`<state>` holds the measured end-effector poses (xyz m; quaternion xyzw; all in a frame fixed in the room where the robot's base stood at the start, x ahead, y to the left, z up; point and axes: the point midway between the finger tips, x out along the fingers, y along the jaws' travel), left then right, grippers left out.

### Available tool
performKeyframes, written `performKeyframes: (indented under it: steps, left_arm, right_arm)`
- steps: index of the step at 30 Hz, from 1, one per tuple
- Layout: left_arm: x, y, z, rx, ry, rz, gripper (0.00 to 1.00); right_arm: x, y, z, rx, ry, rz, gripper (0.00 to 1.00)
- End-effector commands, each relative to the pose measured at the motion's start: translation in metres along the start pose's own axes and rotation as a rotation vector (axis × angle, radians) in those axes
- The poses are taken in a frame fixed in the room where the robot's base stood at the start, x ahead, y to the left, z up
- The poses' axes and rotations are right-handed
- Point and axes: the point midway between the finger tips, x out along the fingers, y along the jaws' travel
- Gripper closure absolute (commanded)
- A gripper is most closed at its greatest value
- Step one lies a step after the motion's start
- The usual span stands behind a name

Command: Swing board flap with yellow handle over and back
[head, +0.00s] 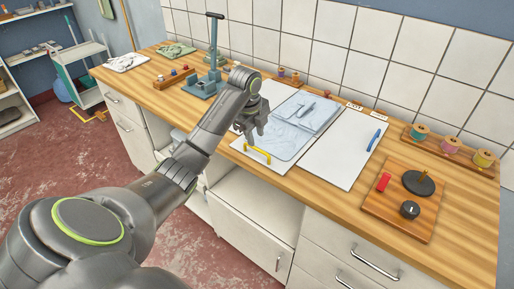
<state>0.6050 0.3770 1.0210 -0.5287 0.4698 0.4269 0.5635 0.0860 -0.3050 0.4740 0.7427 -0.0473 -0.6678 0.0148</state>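The handle looks clear of the fingers. The right half of the board (342,148) is bare white, with a blue pen-like item (374,140) near its right edge. My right gripper is not in view.
A wooden block with a red piece and black knobs (403,200) sits at the right. Thread spools (450,145) stand in a rack behind it. A blue-grey press-like stand (208,84) is to the left.

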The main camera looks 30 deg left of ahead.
Motion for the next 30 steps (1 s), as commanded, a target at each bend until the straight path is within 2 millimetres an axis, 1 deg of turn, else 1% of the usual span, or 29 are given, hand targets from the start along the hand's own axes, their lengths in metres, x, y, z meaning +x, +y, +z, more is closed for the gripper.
performKeyframes:
  steps: [1,3,6,9,13,20,23,28,30]
  left_arm:
    - [0.009,0.0,-0.001,-0.001,0.003,0.005,0.67]
    - [0.021,0.001,0.0,-0.001,0.001,0.004,0.67]
    - [0.035,0.0,-0.001,0.0,0.002,0.002,0.67]
    - [0.044,0.0,0.0,0.0,0.0,0.001,0.67]
    - [0.05,0.0,0.0,0.0,-0.001,0.001,0.67]
    - [0.05,0.0,0.0,0.001,-0.001,0.0,0.67]
    - [0.05,0.0,0.0,0.001,-0.001,0.0,0.78]
    - [0.05,0.0,0.0,0.001,-0.001,0.0,1.0]
    - [0.05,0.0,0.0,0.001,-0.001,0.001,1.0]
  right_arm:
    - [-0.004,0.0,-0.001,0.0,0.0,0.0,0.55]
    - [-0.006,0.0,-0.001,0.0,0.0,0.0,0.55]
    - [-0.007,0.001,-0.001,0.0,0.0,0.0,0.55]
    - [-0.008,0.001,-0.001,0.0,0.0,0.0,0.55]
    - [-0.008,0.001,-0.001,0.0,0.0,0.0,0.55]
    - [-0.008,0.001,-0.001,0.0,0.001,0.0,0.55]
    - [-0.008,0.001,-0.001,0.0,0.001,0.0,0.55]
    - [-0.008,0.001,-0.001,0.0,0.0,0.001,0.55]
    - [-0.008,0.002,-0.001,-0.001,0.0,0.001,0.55]
